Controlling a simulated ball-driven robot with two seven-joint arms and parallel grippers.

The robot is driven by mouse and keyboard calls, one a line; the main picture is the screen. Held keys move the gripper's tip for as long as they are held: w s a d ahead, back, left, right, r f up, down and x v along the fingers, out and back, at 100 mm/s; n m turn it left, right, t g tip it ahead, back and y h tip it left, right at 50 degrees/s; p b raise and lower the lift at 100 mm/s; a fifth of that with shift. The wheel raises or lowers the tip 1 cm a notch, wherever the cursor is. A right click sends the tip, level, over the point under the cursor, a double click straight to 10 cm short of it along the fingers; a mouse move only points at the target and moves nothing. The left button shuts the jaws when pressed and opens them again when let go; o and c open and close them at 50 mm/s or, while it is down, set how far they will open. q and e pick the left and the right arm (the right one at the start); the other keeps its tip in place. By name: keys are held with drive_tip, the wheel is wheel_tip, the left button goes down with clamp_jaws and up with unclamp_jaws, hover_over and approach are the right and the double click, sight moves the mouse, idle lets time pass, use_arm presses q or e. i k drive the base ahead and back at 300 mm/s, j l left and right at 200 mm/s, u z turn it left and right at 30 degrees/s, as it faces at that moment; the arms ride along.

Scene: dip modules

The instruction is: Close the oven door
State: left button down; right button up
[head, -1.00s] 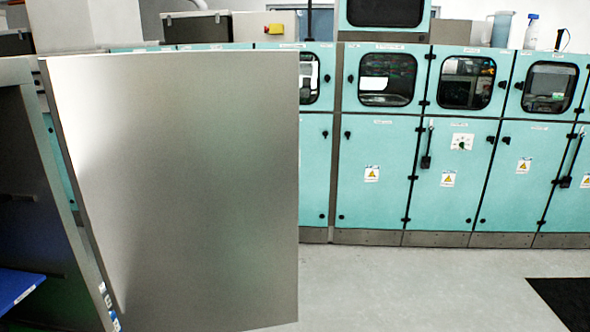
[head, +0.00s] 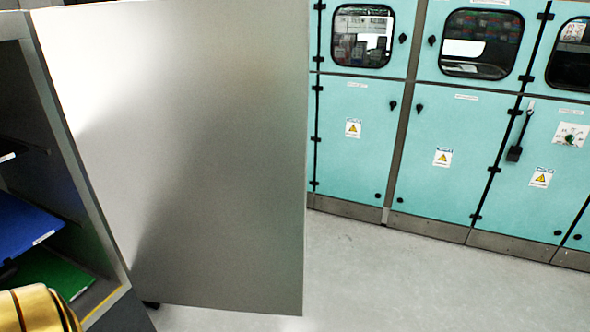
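The oven door (head: 210,160) is a large plain grey metal panel in the middle left of the head view. It stands open, swung out from the oven body (head: 75,150) at the left edge. The oven's inside shows dark, with a blue tray (head: 35,232) and a green tray (head: 55,270) on its shelves. A gold rounded part of mine (head: 40,308) shows at the bottom left, in front of the oven. Neither gripper's fingers are in view.
Teal cabinets (head: 445,110) with windows, black latches and yellow warning labels line the back. The grey floor (head: 400,285) to the right of the door is clear.

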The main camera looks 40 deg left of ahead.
sight(184, 123)
drive_tip(key=i+l+z, duration=0.1)
drive_tip(key=i, duration=0.45)
drive_tip(key=i+l+z, duration=0.1)
drive_tip(key=i+l, duration=0.15)
drive_tip(key=i, duration=0.3)
drive_tip(key=i+u, duration=0.25)
drive_tip(key=u, duration=0.2)
drive_tip(key=i+u, duration=0.25)
drive_tip(key=u, duration=0.25)
drive_tip(key=i+l+u, duration=0.15)
drive_tip(key=u, duration=0.3)
drive_tip(key=i+u, duration=0.15)
drive_tip(key=u, duration=0.35)
drive_tip(key=i+u, duration=0.2)
drive_tip(key=u, duration=0.25)
drive_tip(key=i+l+u, duration=0.15)
drive_tip(key=u, duration=0.35)
drive_tip(key=i+l+u, duration=0.15)
drive_tip(key=u, duration=0.3)
drive_tip(key=i+l+u, duration=0.1)
drive_tip(key=u, duration=0.4)
drive_tip(key=l+u, duration=0.45)
drive_tip(key=i+l+u, duration=0.25)
drive_tip(key=l+u, duration=0.25)
drive_tip(key=k+z, duration=0.15)
drive_tip(key=z, duration=0.2)
